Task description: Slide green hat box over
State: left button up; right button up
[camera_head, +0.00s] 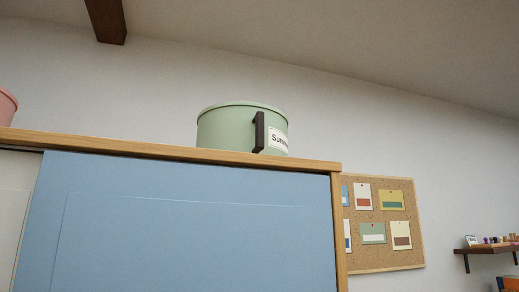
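The green hat box (225,129) is a round, lidded box standing upright on top of a tall cabinet (190,227). It has a dark vertical handle (258,132) and a white label to the right of it, reading "Sum" with the rest cut off by the curve. The box sits toward the right part of the cabinet top, a little in from the right corner. Its base is partly hidden by the cabinet's wooden top edge (170,151). Neither of my grippers shows in this view.
A pink round container (6,106) stands on the cabinet top at the far left, cut by the frame. The cabinet top looks clear between the two. A cork board (384,255) with cards and a small wall shelf (490,249) are to the right. A dark beam (106,22) hangs above.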

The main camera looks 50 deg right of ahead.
aim_at(249, 129)
jog(key=k+l+z, duration=0.3)
jog(key=k+l, duration=0.35)
jog(key=k+l+z, duration=0.3)
jog(key=k+l, duration=0.3)
jog(key=l, duration=0.15)
